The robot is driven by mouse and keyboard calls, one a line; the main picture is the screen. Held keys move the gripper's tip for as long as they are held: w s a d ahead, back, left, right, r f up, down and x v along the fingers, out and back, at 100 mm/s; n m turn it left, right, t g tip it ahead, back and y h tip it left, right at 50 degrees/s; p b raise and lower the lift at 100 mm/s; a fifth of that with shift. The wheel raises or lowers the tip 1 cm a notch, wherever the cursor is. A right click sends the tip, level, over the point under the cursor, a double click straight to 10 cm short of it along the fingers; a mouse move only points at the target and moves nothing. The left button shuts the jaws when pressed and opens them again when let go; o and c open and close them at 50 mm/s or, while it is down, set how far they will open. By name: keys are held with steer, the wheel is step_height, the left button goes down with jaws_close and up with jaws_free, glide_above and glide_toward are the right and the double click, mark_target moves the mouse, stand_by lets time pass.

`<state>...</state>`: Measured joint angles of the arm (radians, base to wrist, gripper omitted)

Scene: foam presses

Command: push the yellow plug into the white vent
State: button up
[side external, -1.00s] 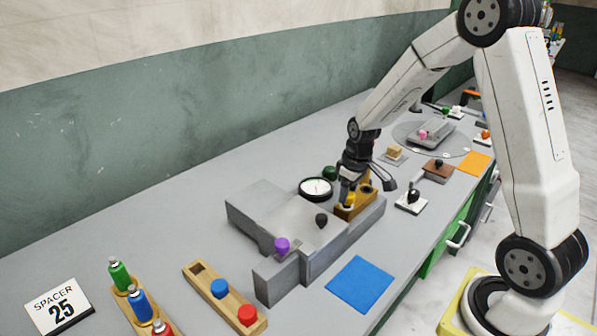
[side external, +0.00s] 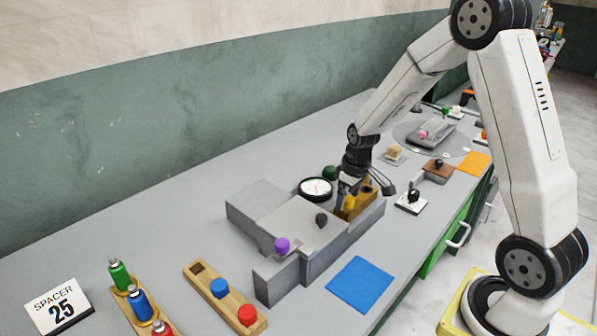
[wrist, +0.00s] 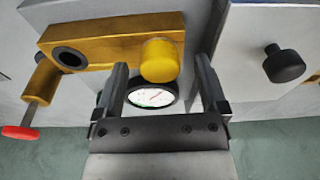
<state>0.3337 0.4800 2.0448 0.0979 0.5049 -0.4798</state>
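The yellow plug (wrist: 160,60) is a short rounded cylinder at the right end of a gold-brown block (wrist: 110,38) in the wrist view. The block has a dark round hole (wrist: 69,58) near its left end. My gripper (wrist: 162,63) is open, with one finger on each side of the plug and gaps between. In the side view my gripper (side external: 353,188) is low over the gold block (side external: 356,207), and the plug (side external: 349,202) shows just below it. I cannot make out a white vent.
A white-faced dial (side external: 316,188) stands close behind the gold block. The grey fixture (side external: 262,208) carries a black knob (side external: 321,220) and a purple knob (side external: 281,245). A red-tipped rod (wrist: 22,132) sticks out near the block's left end. A blue mat (side external: 360,284) lies clear in front.

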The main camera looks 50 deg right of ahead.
mark_target(351, 200)
steer(key=shift+r, duration=0.1)
steer(key=shift+s+r, duration=0.15)
steer(key=shift+r, duration=1.1)
steer(key=shift+s+r, duration=0.2)
steer(key=shift+r, duration=1.1)
steer(key=shift+s+r, duration=0.15)
steer(key=shift+r, duration=1.1)
steer(key=s+a+f+t, duration=0.1)
steer(key=s+a+f, duration=0.2)
steer(key=s+a, duration=0.7)
steer(key=a, duration=0.2)
steer(key=shift+s+a+f+m, duration=0.15)
steer(key=shift+a+f+m, duration=0.05)
steer(key=shift+a+m, duration=0.2)
